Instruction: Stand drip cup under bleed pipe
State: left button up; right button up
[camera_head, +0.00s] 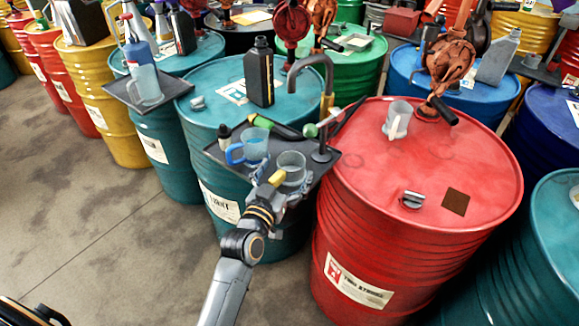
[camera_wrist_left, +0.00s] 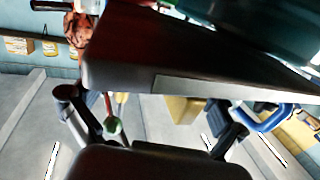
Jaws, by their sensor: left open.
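A clear cup (camera_head: 291,162) stands on a dark tray (camera_head: 327,161), below the mouth of a bent bleed pipe (camera_head: 329,75) in the picture. A second clear cup with a blue handle (camera_head: 235,152) stands to its left; its handle seems to show in the left wrist view (camera_wrist_left: 268,122). I cannot tell which is the drip cup. My left gripper (camera_head: 277,184) is open at the tray's front edge, close to the clear cup; contact is unclear. In the left wrist view its fingers (camera_wrist_left: 145,104) are spread, with a dark slab across the top. My right gripper is not in view.
A red drum (camera_head: 455,165) stands right of the tray, with a white-handled cup (camera_head: 398,117) on top. A black bottle (camera_head: 260,75) stands on the teal drum (camera_head: 215,115) behind. A green-ended tool (camera_head: 310,130) lies by the pipe. Bare floor (camera_head: 120,230) is at left.

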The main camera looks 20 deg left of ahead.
pick_arm(q)
jog(key=w, duration=0.2)
jog(key=shift+w+d, duration=0.15)
jog(key=shift+w, duration=0.25)
jog(key=shift+s, duration=0.1)
jog(key=c, duration=1.4)
jog(key=shift+c, duration=0.2)
jog(key=shift+r, duration=0.1)
